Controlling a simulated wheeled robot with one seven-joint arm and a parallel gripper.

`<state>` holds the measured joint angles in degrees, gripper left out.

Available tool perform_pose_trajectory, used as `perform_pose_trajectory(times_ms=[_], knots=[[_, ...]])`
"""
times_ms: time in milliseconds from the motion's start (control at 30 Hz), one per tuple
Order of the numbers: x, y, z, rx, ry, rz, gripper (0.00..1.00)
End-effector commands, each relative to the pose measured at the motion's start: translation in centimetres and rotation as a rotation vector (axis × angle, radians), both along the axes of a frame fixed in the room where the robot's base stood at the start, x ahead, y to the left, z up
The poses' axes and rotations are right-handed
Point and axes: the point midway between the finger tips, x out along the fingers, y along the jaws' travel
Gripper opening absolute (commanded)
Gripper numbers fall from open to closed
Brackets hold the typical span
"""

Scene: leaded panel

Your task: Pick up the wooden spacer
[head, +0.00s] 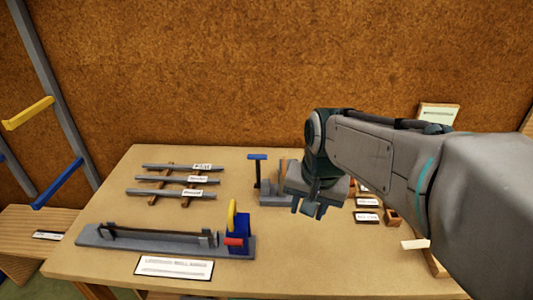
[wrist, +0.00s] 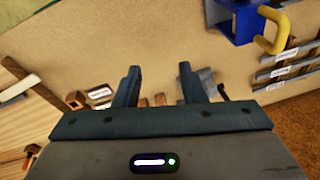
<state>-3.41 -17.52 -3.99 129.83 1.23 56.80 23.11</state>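My gripper (head: 310,207) hangs above the right half of the workbench, fingers pointing down. In the wrist view its two fingers (wrist: 160,70) stand apart with nothing held between them. Small brown wooden blocks show low between and beside the fingers (wrist: 159,100). In the head view a wooden block (head: 393,217) sits to the right of my gripper, beside small white labels. I cannot tell which block is the wooden spacer, as the label print is too small to read. My gripper and arm hide part of this area in the head view.
The workbench (head: 110,215) carries a long grey fixture with a blue block and yellow handle (head: 232,216) at front left. Grey bars on wooden strips (head: 173,181) lie behind it. A grey stand with a blue top (head: 257,158) is left of my gripper.

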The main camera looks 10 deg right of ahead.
Motion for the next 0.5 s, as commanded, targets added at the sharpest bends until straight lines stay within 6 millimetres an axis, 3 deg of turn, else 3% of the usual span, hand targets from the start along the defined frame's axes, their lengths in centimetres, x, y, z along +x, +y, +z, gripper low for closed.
perform_pose_trajectory(times_ms=[33, 200, 500], knots=[[2.2, 0.1, 1.7, 0.025, 0.024, -0.098, 0.37], [8.6, 0.2, 4.8, 0.091, 0.099, -0.473, 0.37], [18.3, 0.7, 7.4, 0.108, 0.179, -1.078, 0.37]])
